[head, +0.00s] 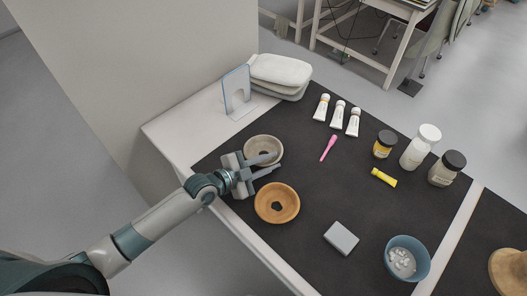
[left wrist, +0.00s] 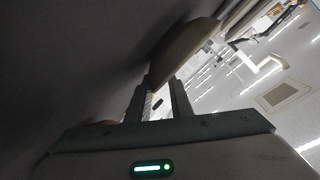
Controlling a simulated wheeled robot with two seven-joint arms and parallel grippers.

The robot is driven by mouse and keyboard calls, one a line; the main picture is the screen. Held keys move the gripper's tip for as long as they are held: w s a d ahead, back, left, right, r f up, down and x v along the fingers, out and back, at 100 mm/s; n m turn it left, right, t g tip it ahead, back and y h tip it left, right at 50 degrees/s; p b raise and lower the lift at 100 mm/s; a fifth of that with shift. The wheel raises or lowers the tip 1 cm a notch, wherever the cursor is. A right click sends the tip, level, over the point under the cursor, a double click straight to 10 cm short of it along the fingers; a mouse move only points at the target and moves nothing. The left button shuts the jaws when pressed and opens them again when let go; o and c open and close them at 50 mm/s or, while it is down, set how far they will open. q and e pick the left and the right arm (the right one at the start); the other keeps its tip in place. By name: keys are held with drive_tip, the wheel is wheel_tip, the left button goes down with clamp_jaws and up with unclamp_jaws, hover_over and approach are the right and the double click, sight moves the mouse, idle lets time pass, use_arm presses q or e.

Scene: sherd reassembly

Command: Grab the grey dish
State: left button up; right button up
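The grey dish (head: 256,142) is a round shallow bowl on the dark mat, near the table's left edge in the head view. My left gripper (head: 278,161) is at its near side, with two fingers visibly apart. The upper finger overlaps the dish's near rim; the lower finger is just outside it. In the left wrist view, a tilted dish-like shape (left wrist: 187,48) shows beyond the fingertips of my left gripper (left wrist: 158,88). I cannot tell whether the fingers touch the dish. My right gripper is not in view.
A grey block (head: 341,238) and a blue bowl (head: 396,245) with white pieces are nearer the front. Tubes, jars and a blue-edged stand (head: 236,88) are farther back. The mat's middle is largely clear.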

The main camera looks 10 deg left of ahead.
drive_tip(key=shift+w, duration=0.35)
use_arm(q)
clamp_jaws()
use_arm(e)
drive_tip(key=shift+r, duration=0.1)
